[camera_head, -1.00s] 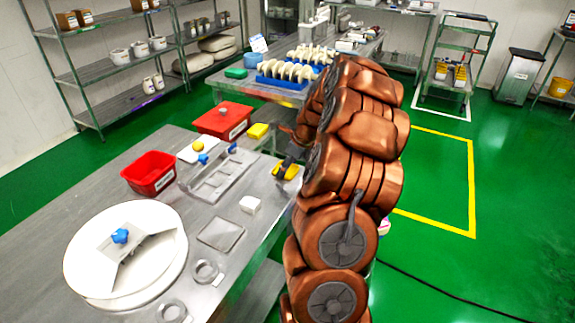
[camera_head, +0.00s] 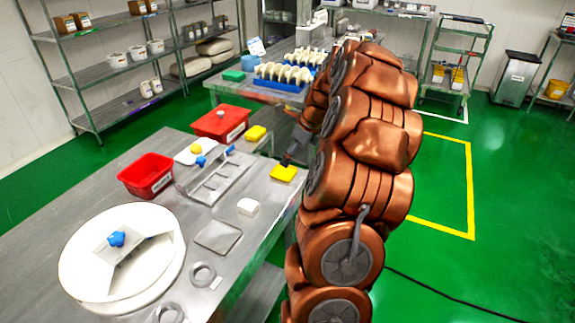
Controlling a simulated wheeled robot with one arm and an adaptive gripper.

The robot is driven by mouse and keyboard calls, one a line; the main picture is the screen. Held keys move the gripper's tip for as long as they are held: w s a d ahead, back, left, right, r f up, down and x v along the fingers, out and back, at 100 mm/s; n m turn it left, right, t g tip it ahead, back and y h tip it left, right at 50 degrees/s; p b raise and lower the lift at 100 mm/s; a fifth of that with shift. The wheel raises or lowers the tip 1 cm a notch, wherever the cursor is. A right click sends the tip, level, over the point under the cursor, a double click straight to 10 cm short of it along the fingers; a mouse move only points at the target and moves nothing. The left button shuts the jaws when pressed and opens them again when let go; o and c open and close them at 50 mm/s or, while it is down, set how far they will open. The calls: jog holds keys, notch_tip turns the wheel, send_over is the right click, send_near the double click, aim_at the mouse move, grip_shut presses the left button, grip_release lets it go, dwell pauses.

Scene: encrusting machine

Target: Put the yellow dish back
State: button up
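Another yellow block-like item (camera_head: 256,132) lies farther back, beside the red lidded box (camera_head: 220,122).
A clear tray-like fixture (camera_head: 212,182), a white block (camera_head: 248,206) and a flat metal plate (camera_head: 217,237) lie left of the dish. A red bin (camera_head: 147,175) and large white disc (camera_head: 80,262) are farther left. A second table (camera_head: 225,88) with blue racks stands behind.

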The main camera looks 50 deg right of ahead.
jog(key=v, duration=0.5)
jog(key=shift+s+r, duration=0.1)
jog(key=shift+r, duration=0.2)
jog(key=s+a+r+n+g, duration=0.1)
jog(key=s+a+n+g, duration=0.1)
jog(key=a+n, duration=0.9)
jog(key=s+a+n+g, duration=0.15)
jog(key=a+n, duration=0.35)
jog(key=a, duration=1.1)
jog(key=s+a+f+n+g, duration=0.1)
jog(key=s+a+f+n, duration=0.1)
jog(key=s+a+n, duration=0.4)
jog(key=s+a+f+n+g+h, duration=0.1)
jog(key=s+a+f+n, duration=0.2)
jog(key=s+a+n, duration=0.3)
jog(key=s+n, duration=0.4)
jog(key=s, duration=0.5)
jog(key=shift+s+n+g, duration=0.2)
jog(key=shift+n+g, duration=0.1)
jog(key=shift+g, duration=0.05)
notch_tip(320, 180, up, 9)
jog(key=p, duration=0.8)
jog(key=shift+p, duration=0.35)
